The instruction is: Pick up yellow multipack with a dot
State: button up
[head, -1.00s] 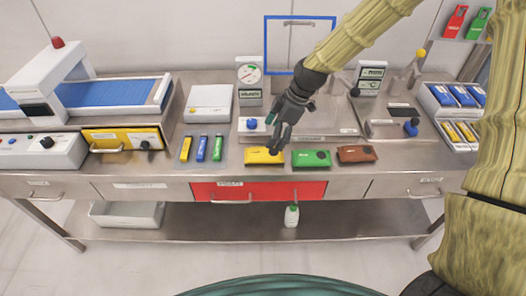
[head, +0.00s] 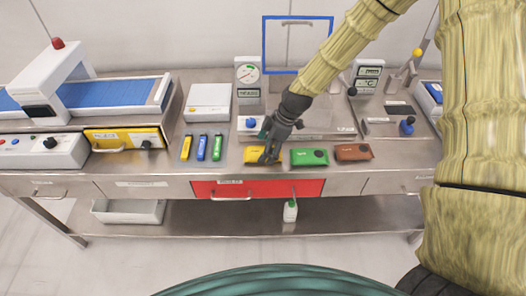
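The yellow multipack (head: 253,153) lies on the steel bench near its front edge, left of the green pack. My gripper (head: 268,160) points down at the right part of the yellow pack, and its dark fingers cover that part. Any dot on this pack is hidden behind the fingers. The fingers are too small and dark to tell how far apart they are or whether they touch the pack. The green pack (head: 303,157) and the brown pack (head: 348,152) lie to the right, each with a dark dot.
A mat with several small sticks (head: 202,147) lies left of the yellow pack. The vacuum machine's flat plate (head: 315,132) is behind the packs. A red drawer (head: 265,189) is below the front edge. A conveyor (head: 115,93) stands at the left.

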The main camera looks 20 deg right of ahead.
jog(key=shift+a+f, duration=0.25)
jog(key=shift+f, duration=0.4)
jog(key=shift+c, duration=0.2)
jog(key=c, duration=1.2)
jog(key=shift+o, duration=0.2)
jog(key=shift+w, duration=0.1)
jog(key=shift+r, duration=0.15)
